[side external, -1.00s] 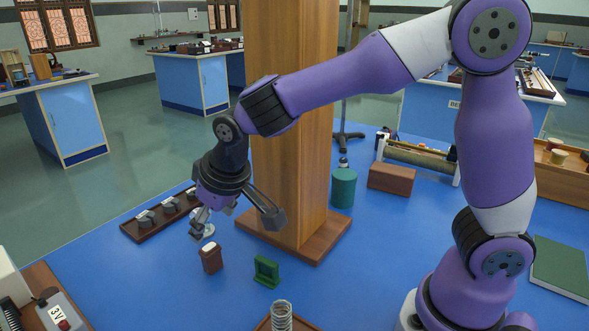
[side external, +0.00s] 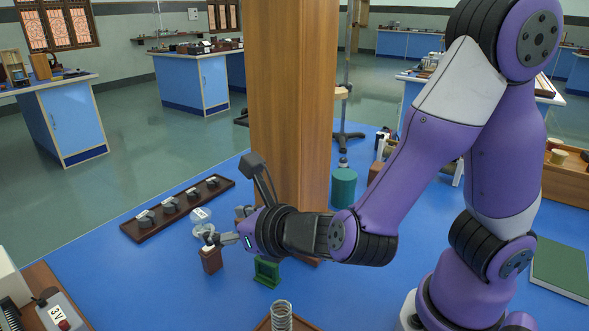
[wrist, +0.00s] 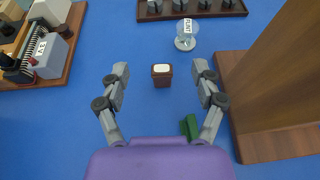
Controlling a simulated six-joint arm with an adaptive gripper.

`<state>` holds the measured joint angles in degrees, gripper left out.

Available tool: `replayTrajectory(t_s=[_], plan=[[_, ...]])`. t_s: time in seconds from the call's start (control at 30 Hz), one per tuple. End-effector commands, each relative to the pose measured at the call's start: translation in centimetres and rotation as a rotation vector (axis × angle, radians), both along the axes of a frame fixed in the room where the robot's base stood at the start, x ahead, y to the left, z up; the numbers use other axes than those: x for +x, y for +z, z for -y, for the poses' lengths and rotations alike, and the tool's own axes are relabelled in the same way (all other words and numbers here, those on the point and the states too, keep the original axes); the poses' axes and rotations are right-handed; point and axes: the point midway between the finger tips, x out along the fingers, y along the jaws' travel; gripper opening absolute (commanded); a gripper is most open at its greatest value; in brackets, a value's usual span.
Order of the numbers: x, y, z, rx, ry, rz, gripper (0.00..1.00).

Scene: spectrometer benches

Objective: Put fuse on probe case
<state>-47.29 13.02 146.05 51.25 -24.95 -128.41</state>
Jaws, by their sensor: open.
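A small brown block with a white top, which looks like the fuse (side external: 212,262), stands upright on the blue bench. In the wrist view the fuse (wrist: 162,80) lies straight ahead, centred between the spread fingers. My gripper (side external: 230,201) is open and empty, tipped over to point left, with one finger close to the fuse's top in the side view; contact cannot be told. A small green frame (side external: 267,272) stands to the right of the fuse; it also shows beside the right finger in the wrist view (wrist: 189,126). I cannot tell which thing is the probe case.
A wooden pillar (side external: 290,110) rises right behind my gripper. A labelled glass disc piece (wrist: 187,38) and a dark rack of weights (side external: 160,219) lie beyond the fuse. A green cylinder (side external: 343,187) stands right of the pillar. A 3V unit (side external: 58,312) is front left.

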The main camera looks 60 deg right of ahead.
Motion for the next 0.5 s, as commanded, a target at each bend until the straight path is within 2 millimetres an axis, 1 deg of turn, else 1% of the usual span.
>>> replayTrajectory(t_s=[0.03,0.2,0.47,0.5], plan=[[-0.1,-0.9,0.0,-0.007,0.002,-0.007,0.76],[-0.1,-3.5,0.0,-0.005,0.0,-0.008,0.76],[-0.1,-6.8,0.0,-0.002,0.0,-0.007,0.76],[0.3,-7.1,0.1,0.004,-0.004,-0.006,0.76]])
